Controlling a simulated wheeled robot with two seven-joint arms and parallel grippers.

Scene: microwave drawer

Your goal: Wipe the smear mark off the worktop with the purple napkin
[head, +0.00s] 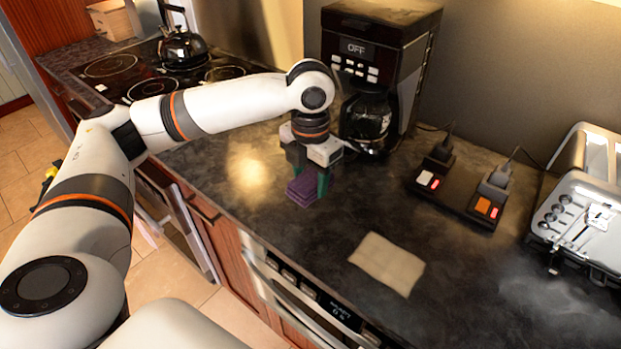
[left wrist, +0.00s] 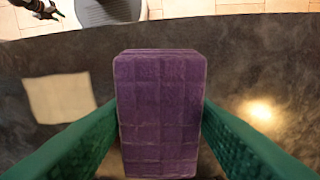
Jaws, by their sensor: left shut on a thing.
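My left gripper (head: 308,184) is shut on the folded purple napkin (head: 303,190), just over the dark worktop (head: 330,225) in front of the coffee maker. In the left wrist view the napkin (left wrist: 160,110) sits upright between the green fingers. I cannot tell whether its lower edge touches the worktop. A pale glowing patch (head: 250,170) lies left of the napkin, and a faint whitish haze (head: 565,310) shows at the lower right. I cannot tell which, if either, is the smear mark or only reflection or stone pattern. My right gripper is out of view.
A flat beige cloth (head: 388,263) lies near the front edge. The coffee maker (head: 375,75) stands close behind my gripper. A power strip (head: 458,190) and a toaster (head: 583,205) are at the right. A kettle (head: 183,48) stands on the hob (head: 135,72).

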